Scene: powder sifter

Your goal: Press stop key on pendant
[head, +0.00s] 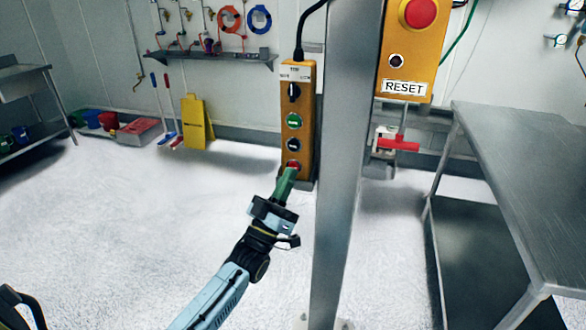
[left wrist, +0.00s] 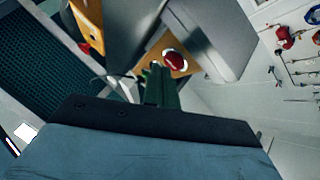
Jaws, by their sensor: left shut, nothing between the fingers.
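The yellow pendant (head: 297,128) hangs upright on a cable beside a grey steel post. It carries a black switch (head: 293,92) at the top, a green button (head: 293,121), a black button (head: 293,145) and a red stop key (head: 293,166) at the bottom. My left gripper (head: 289,172) is shut and empty, with its green fingertips at the red key's lower edge. In the left wrist view the red key (left wrist: 174,58) shows just beyond the fingertips (left wrist: 159,70); I cannot tell whether they touch it.
The steel post (head: 343,200) stands just right of the pendant. A yellow box (head: 412,50) with a red button and a RESET label is on its right side. A steel table (head: 520,180) stands at the right.

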